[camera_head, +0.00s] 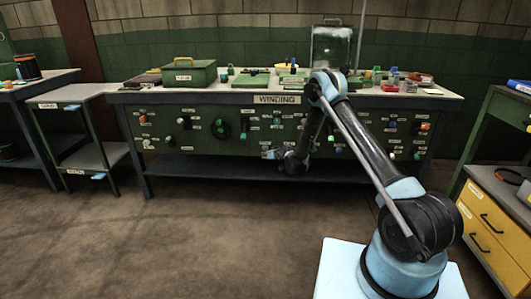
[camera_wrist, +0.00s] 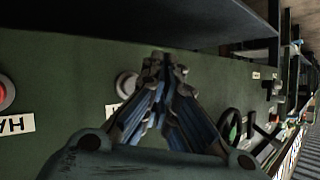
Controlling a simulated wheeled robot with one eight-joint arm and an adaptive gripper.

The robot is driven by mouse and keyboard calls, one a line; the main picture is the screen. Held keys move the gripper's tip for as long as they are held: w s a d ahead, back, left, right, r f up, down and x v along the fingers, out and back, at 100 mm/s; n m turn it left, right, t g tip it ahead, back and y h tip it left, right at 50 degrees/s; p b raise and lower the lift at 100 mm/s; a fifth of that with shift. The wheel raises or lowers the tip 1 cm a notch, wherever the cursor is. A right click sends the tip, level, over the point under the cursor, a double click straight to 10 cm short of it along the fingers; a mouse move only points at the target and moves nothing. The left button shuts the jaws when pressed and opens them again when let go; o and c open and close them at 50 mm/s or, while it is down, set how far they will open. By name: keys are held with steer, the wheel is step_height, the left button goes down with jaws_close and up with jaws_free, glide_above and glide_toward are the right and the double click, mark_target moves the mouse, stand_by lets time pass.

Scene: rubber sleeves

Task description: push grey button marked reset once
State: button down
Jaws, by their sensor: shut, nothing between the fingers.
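My gripper (camera_wrist: 164,62) is shut and empty, close to the green front panel (camera_wrist: 60,65) in the wrist view. A round pale grey control (camera_wrist: 124,84), which may be the grey button, sits on the panel just left of the fingers and is partly covered by them. A small white label (camera_wrist: 112,109) lies beside it, its text unreadable. I cannot tell whether the fingertips touch the panel. In the head view my gripper (camera_head: 272,154) is at the lower edge of the panel under the WINDING sign (camera_head: 277,99); no reset mark is readable.
A red button (camera_wrist: 6,92) with a partly cut-off label is at the wrist view's left edge. A black handwheel (camera_wrist: 231,124) is at the right. In the head view, several knobs line the bench front, and a low shelf (camera_head: 210,167) runs below. The floor in front is clear.

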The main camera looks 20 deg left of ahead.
steer(key=shift+s+d, duration=0.2)
steer(key=shift+s, duration=0.55)
steer(key=shift+s+d, duration=0.15)
steer(key=shift+s, duration=0.55)
steer(key=d+r+m+h, duration=0.1)
steer(key=d+r+h, duration=0.2)
steer(key=d+r, duration=1.5)
steer(key=s+d+r+m+g+h, duration=0.2)
steer(key=s+d+r, duration=1)
steer(key=d+r, duration=0.4)
steer(key=s+d+r+m+g+h, duration=0.1)
steer(key=s+d, duration=0.7)
steer(key=s, duration=0.2)
steer(key=s+d+m+h, duration=0.1)
steer(key=s+d+h, duration=0.1)
steer(key=s+d, duration=0.7)
steer(key=s+d+f+g, duration=0.1)
steer(key=s+d+f, duration=0.1)
steer(key=s, duration=0.5)
steer(key=s+d+f+m+h, duration=0.1)
steer(key=s+d+f, duration=0.1)
steer(key=s, duration=0.6)
steer(key=s+d+f+m+g, duration=0.1)
steer(key=s+d+f, duration=0.2)
steer(key=s, duration=0.4)
steer(key=shift+s+d+g+h, duration=0.15)
steer(key=shift+d+g+h, duration=0.15)
steer(key=shift+d, duration=0.25)
